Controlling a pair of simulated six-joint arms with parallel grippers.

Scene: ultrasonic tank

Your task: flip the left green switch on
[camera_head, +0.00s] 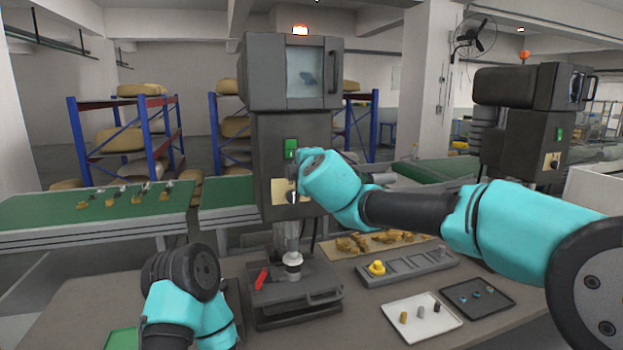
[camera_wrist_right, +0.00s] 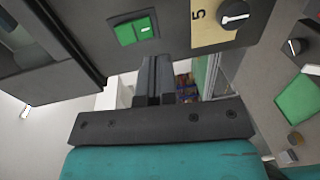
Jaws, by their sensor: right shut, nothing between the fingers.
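The left green switch (camera_head: 291,149) is on the front of the dark machine column in the middle of the head view. It also shows in the right wrist view (camera_wrist_right: 136,31), upper left of the fingers. Whether it is on or off I cannot tell. My right gripper (camera_wrist_right: 154,62) is shut and empty, its fingertips just below the switch panel in that picture, apart from the switch as far as I can see. In the head view my right wrist hides most of it. My left arm is at the lower left; its gripper is not visible.
A dial (camera_head: 294,197) on a yellow plate sits below the switch. A second machine with another green switch (camera_head: 558,134) stands at right. A white tray (camera_head: 423,334), a dark tray (camera_head: 497,309) and a grey fixture (camera_head: 380,282) lie on the table.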

